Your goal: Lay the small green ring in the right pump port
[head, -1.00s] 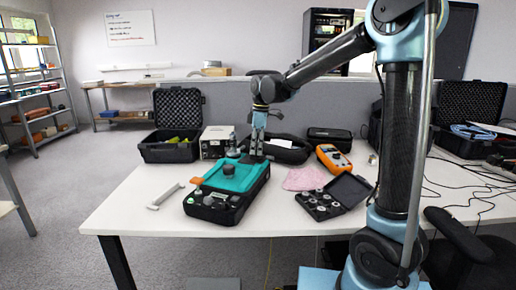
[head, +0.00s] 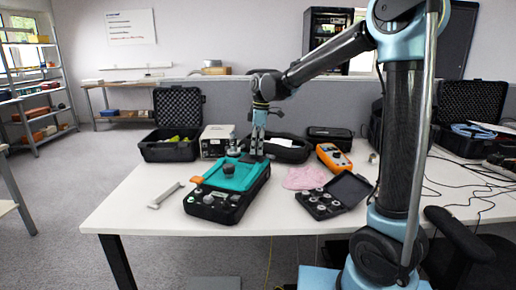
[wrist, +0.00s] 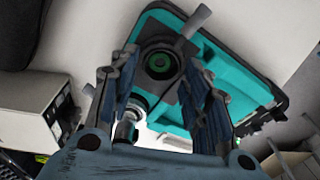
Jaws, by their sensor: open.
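The pump unit (head: 240,177), a black case with a teal top, lies on the white table. My gripper (head: 257,152) is over its far end, pointing down. In the wrist view my two fingers stand apart with nothing held between them. Beyond them, on the teal top (wrist: 235,90), is a dark round port (wrist: 147,53). A small green ring (wrist: 160,63) shows inside this port's round opening. I cannot tell whether it is fully seated, or whether this is the right port. A shiny cylindrical part (wrist: 131,110) stands close to my left finger, partly hidden.
A grey instrument box (head: 216,141) stands behind the pump unit. An open black parts case (head: 322,204), a pink cloth (head: 302,178) and an orange meter (head: 334,158) lie to the right. A pale handle-like tool (head: 166,195) lies left. The front table strip is clear.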

